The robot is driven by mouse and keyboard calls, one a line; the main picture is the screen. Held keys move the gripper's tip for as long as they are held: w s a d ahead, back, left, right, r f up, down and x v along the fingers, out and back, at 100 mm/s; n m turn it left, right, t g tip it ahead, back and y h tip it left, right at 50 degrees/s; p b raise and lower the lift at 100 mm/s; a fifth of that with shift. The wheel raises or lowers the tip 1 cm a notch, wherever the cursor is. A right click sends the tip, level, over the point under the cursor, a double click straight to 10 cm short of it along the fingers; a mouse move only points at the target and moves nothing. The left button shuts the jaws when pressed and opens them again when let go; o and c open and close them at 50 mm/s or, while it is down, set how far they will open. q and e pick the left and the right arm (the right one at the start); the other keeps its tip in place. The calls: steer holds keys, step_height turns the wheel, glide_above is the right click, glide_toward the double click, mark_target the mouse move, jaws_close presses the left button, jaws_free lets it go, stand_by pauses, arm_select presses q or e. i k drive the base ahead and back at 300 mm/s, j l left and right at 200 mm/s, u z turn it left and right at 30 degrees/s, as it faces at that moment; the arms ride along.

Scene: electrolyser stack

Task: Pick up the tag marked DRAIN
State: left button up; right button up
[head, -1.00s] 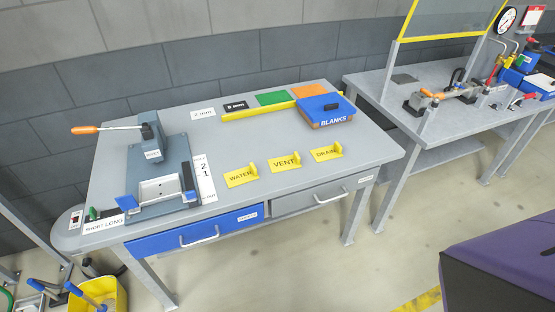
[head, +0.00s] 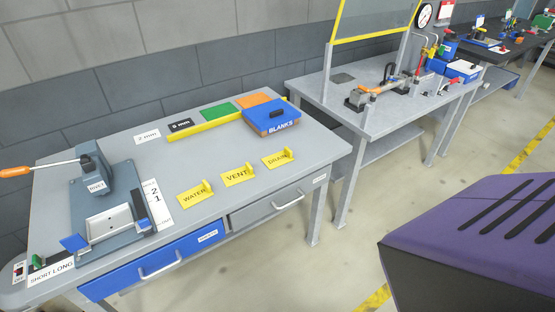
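The yellow tag marked DRAIN (head: 278,159) lies on the grey workbench (head: 220,160), near its right front edge. It has a small upright tab at its right end. The yellow VENT tag (head: 238,175) and the yellow WATER tag (head: 195,193) lie to its left in a row. All three tags are uncovered and apart from each other. Neither of my grippers is in the head view.
A blue BLANKS box (head: 271,118) stands behind the DRAIN tag. A press with an orange-handled lever (head: 92,170) stands on the left. Blue (head: 160,262) and grey (head: 280,203) drawers are under the front edge. A second bench (head: 400,108) stands to the right, across a gap.

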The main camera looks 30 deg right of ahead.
mark_target(276, 161)
steer(key=i+l, duration=0.1)
steer(key=l, duration=0.95)
steer(key=i+l, duration=0.15)
steer(key=l, duration=0.4)
